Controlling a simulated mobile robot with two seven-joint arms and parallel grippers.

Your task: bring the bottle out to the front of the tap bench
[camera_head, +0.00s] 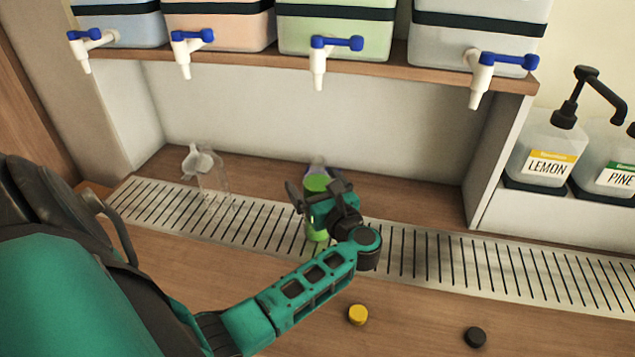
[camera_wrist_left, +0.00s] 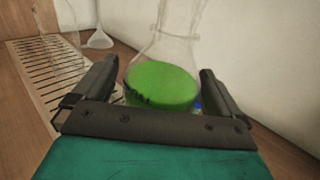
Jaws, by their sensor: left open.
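A bottle with green in it or on it (camera_head: 317,184) stands at the back of the slotted drip grate (camera_head: 440,258), below the tap shelf. My left gripper (camera_head: 322,205) is in front of it and hides its middle; green also shows below the gripper. In the left wrist view the green part (camera_wrist_left: 162,84) lies between the two open fingers (camera_wrist_left: 155,88), with a clear, narrowing shape above it. I cannot tell whether the fingers touch it. My right gripper is not in view.
A clear bottle (camera_head: 213,180) and a clear funnel (camera_head: 198,160) stand left on the grate. A yellow cap (camera_head: 358,314) and a black cap (camera_head: 475,337) lie on the front bench. Drums with blue-handled taps (camera_head: 335,43) overhang behind. Pump bottles (camera_head: 548,150) stand right.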

